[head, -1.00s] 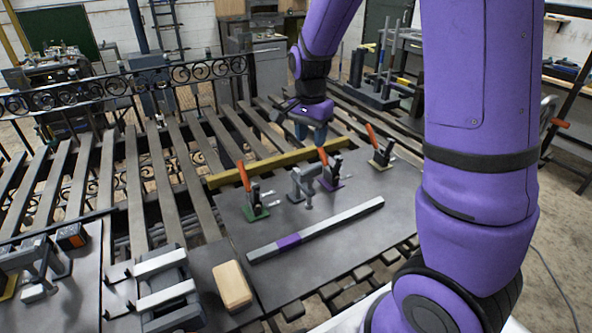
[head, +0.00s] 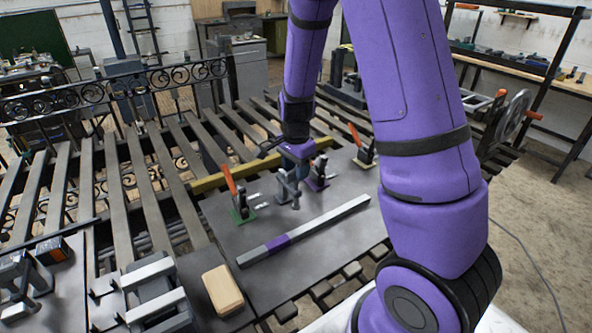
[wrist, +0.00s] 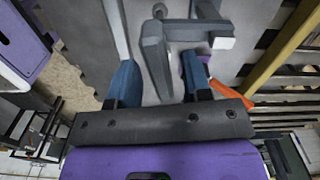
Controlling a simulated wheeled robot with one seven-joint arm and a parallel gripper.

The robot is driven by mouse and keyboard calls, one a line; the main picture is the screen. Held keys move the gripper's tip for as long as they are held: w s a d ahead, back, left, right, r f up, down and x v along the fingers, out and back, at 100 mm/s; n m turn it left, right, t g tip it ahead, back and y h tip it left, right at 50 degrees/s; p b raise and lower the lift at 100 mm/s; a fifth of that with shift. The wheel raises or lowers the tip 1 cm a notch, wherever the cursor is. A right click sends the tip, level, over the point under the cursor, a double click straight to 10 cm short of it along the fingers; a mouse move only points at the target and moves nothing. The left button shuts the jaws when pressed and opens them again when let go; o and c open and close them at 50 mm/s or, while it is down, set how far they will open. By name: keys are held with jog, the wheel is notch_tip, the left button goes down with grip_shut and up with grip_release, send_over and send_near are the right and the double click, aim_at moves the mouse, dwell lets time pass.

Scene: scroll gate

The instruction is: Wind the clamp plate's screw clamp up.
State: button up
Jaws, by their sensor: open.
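The clamp plate (head: 330,240) is a grey slab on the slatted table. Its grey screw clamp (head: 287,192) stands upright near the middle, between the toggle clamps. My gripper (head: 295,155) is over the screw clamp, pointing down and partly overlapping its top. In the wrist view my blue fingers (wrist: 160,82) are apart, and the clamp's grey frame (wrist: 155,58) shows between and ahead of them. I cannot tell whether the fingers touch it. The gripper holds nothing that I can see. The screw's handle is not clear in either view.
Orange-handled toggle clamps stand close by on green (head: 240,212), purple (head: 318,183) and yellow (head: 365,157) bases. A grey bar with a purple band (head: 278,243) lies in front. A yellow bar (head: 210,182) runs behind. A wooden block (head: 222,289) lies front left.

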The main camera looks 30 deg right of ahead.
jog(key=shift+f, duration=0.35)
grip_shut()
jog(key=shift+n, duration=0.3)
jog(key=n, duration=0.3)
jog(key=shift+n, duration=0.4)
jog(key=n, duration=0.3)
jog(key=shift+n, duration=0.3)
jog(key=n, duration=0.4)
jog(key=shift+n, duration=1.8)
